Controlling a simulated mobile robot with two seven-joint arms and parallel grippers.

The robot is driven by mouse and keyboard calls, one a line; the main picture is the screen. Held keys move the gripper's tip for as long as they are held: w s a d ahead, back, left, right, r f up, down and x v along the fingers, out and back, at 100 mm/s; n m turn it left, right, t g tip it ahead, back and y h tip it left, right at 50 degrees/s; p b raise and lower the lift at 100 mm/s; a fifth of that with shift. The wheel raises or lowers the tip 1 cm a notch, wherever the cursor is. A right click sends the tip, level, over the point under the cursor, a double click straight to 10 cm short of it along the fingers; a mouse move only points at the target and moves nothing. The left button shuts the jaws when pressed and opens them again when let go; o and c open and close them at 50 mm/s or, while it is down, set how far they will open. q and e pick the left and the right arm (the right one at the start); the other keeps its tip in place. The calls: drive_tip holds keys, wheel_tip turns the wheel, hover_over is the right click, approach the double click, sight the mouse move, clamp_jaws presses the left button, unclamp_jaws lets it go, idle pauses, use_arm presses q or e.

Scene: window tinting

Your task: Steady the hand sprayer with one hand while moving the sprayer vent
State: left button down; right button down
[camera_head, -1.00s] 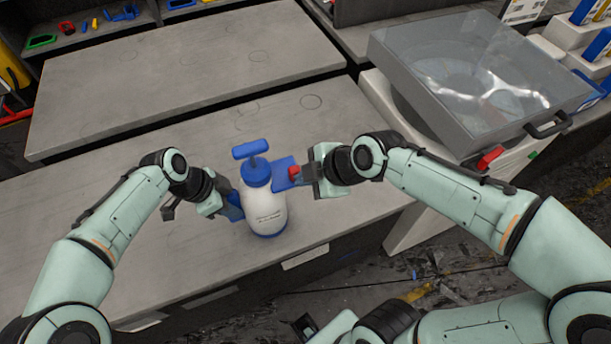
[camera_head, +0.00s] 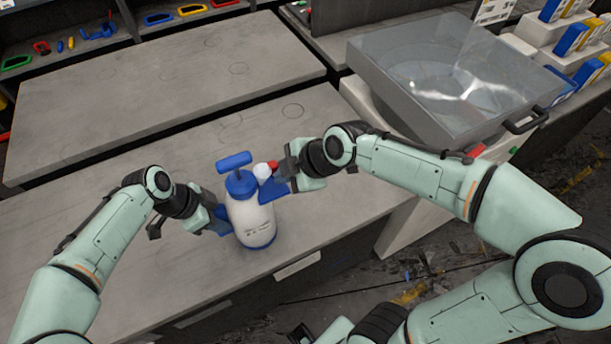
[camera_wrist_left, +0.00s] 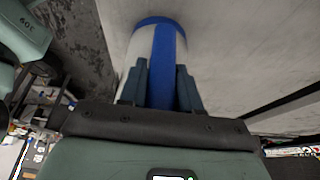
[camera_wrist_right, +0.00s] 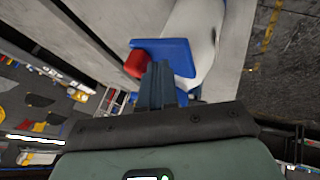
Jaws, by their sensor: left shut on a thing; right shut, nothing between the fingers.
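The hand sprayer (camera_head: 252,222) stands upright on the grey table, with a white body, blue base, blue T-shaped pump handle (camera_head: 234,161) and blue spout piece (camera_head: 271,191). A small red part (camera_head: 272,165), probably the vent, sits by the spout beside a white rounded tip (camera_head: 262,170); the red part also shows in the right wrist view (camera_wrist_right: 137,64). My left gripper (camera_head: 219,219) is shut on the sprayer's blue side handle (camera_wrist_left: 164,75). My right gripper (camera_head: 285,171) is shut and empty, its fingertips close against the blue spout piece; contact is unclear.
The grey table (camera_head: 130,225) is clear to the left and behind the sprayer. A clear-lidded machine (camera_head: 455,75) stands at the right. A tool shelf (camera_head: 120,45) is at the back left. The table's front edge is close to the sprayer.

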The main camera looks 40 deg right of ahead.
drive_tip(key=s+a+f+v, duration=0.1)
drive_tip(key=v, duration=1)
drive_tip(key=shift+s+r, duration=0.2)
drive_tip(key=shift+s, duration=0.2)
use_arm(q)
unclamp_jaws()
drive_tip(key=shift+a, duration=0.1)
drive_tip(key=w+a, duration=0.3)
drive_tip(key=a, duration=0.6)
drive_tip(key=shift+a, duration=0.2)
idle(0.8)
idle(0.3)
